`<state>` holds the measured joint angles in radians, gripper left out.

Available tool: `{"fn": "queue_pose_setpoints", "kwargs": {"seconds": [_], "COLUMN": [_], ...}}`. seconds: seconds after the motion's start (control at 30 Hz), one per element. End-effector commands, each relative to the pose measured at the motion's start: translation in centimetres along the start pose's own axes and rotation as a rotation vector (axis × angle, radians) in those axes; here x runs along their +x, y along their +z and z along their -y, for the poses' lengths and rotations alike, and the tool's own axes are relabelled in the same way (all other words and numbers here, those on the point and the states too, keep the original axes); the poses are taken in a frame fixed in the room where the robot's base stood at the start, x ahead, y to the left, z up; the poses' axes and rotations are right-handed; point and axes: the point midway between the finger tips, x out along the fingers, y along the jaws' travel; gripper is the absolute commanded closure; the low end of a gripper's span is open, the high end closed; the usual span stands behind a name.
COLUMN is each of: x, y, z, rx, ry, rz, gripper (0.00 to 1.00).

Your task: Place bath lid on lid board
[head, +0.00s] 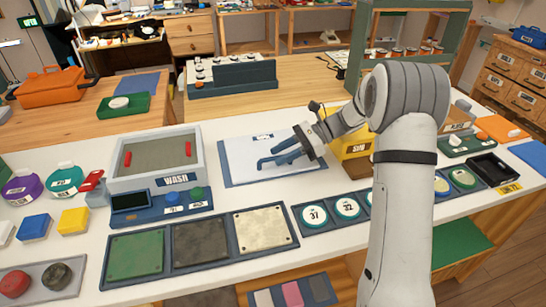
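The bath (197,153) is a pale box labelled WASH, left of centre. A grey-brown panel with two red handles, which looks like the bath lid (158,153), lies within its rim. The lid board (240,172) is a flat white board with a blue edge and a small label, to the right of the bath. Its visible surface is bare. My gripper (270,156) hangs over the board, its blue fingers pointing left toward the bath. The fingers are apart with nothing between them. My arm hides part of the counter on the right.
A tray with green, dark and cream square plates (202,242) lies in front of the bath. A yellow box (352,152) stands right of the board. Round numbered dials (347,209) sit at the front right. A blue block with knobs (232,76) stands behind.

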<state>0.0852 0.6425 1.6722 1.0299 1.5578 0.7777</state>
Motion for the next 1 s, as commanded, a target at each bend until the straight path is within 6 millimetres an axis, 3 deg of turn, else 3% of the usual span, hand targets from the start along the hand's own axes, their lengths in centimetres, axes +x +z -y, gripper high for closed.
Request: {"fn": "queue_pose_setpoints", "kwargs": {"seconds": [0.23,0.47,0.57,0.77,1.0], "x": [-3.8,-4.6,-4.5,-4.1,-4.5], "y": [0.0,0.1,0.8,2.8,3.5], "z": [0.0,-0.2,-1.3,-7.0,-16.1], "rx": [0.001,-0.007,-0.045,-0.24,-0.583], "ry": [-0.002,0.0,0.01,0.07,0.22], "rz": [0.001,-0.01,-0.058,-0.293,-0.64], "gripper": [0.66,0.66,0.66,0.66,0.66]}}
